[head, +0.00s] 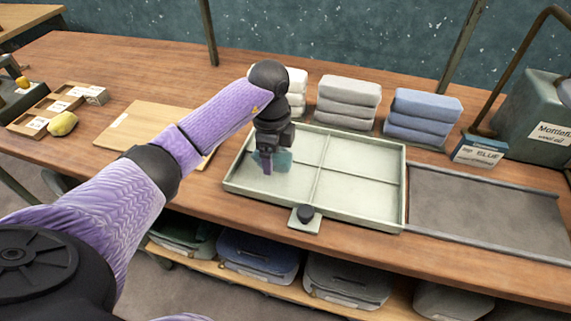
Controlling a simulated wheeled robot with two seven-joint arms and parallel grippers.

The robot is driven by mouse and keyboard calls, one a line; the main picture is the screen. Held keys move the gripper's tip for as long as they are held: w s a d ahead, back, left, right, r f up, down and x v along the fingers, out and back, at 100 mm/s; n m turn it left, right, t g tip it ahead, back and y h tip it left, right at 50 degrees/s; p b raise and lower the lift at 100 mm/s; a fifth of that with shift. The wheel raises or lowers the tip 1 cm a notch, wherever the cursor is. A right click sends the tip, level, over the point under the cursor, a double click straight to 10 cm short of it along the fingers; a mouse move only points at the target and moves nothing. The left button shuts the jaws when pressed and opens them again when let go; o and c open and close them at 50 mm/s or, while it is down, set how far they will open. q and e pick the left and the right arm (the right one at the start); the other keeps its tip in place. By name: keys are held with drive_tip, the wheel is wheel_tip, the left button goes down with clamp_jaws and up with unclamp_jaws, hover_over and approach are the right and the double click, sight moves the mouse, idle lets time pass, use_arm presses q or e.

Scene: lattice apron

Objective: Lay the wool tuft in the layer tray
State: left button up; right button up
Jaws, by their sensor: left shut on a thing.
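The layer tray (405,180) is pale green and shallow, with thin dividers crossing its floor. My left gripper (267,163) points down over the tray's left part, shut on a teal tuft (283,160), which I take to be the wool tuft. The gripper partly hides the tuft. I cannot tell whether the tuft touches the tray floor or hangs just above it. The rest of the tray looks empty. My right gripper is not in view.
Folded stacks, white (297,80), grey (347,100) and blue (422,115), stand behind the tray. A dark grey mat (490,215) lies right. A wooden board (135,130) and a yellow lump (62,123) lie left. A small plate with a black knob (305,216) sits at the tray's front.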

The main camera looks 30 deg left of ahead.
sight(274, 178)
use_arm(q)
wheel_tip(274, 178, down, 4)
drive_tip(key=shift+f+b, duration=0.1)
drive_tip(key=shift+b, duration=0.5)
drive_tip(key=shift+f, duration=0.1)
drive_tip(key=o, duration=1)
wheel_tip(274, 178, up, 12)
drive_tip(key=p, duration=0.3)
drive_tip(key=shift+r+p, duration=0.2)
drive_tip(key=shift+p, duration=0.2)
